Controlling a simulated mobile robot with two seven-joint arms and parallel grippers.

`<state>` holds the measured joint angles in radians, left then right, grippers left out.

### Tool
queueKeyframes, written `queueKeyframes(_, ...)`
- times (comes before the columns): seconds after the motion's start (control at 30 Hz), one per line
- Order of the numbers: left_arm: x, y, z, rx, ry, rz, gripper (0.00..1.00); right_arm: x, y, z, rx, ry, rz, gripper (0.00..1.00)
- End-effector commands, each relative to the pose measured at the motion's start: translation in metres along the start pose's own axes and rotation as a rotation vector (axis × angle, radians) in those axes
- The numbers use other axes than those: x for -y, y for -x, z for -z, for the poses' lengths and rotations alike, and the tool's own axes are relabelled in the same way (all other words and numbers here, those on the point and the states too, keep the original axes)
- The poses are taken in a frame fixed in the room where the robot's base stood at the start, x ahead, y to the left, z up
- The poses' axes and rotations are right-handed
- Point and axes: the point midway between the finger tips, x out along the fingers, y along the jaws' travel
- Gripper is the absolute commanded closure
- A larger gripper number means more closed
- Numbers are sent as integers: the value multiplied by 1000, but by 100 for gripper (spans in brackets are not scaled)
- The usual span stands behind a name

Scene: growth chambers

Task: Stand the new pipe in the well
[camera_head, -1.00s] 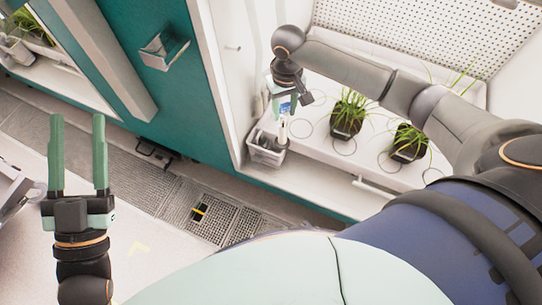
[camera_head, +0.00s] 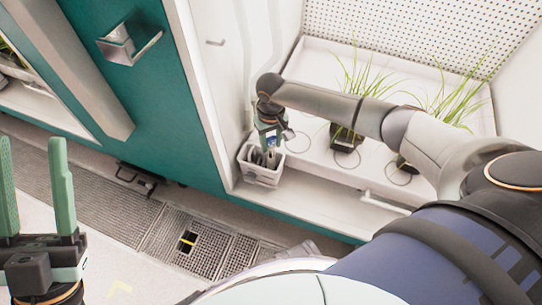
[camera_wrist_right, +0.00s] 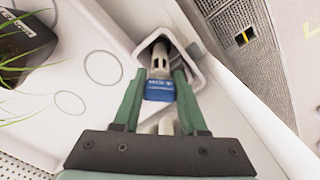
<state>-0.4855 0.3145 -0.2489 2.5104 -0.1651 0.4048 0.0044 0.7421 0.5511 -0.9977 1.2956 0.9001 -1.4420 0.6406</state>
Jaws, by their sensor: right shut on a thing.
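My right gripper (camera_head: 268,143) is shut on the new pipe, a light tube with a blue label band. In the right wrist view the pipe (camera_wrist_right: 159,64) runs away from between the fingers (camera_wrist_right: 157,92), its far part inside the rim of a white, open-topped container (camera_wrist_right: 201,68). My left gripper (camera_head: 36,195) is open and empty at the left edge.
Two pots of grass (camera_head: 345,140) stand on the white tray right of the well, under my right arm. The chamber's white side wall (camera_head: 230,95) is close on the left. A dark floor grate (camera_head: 195,243) lies below, in front of the chamber.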

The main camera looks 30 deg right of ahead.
Motion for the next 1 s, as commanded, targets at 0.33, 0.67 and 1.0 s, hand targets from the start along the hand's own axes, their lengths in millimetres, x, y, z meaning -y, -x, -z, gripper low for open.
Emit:
queueKeyframes(0.33,-9,15,-16,7,-15,-10,50,0,-39,0,0,0,0,100)
queueKeyframes(0.67,-12,18,-21,17,-20,-14,50,0,-51,1,-2,0,1,100)
queueKeyframes(1.0,-12,18,-21,17,-17,-6,50,0,-54,0,-1,0,0,39)
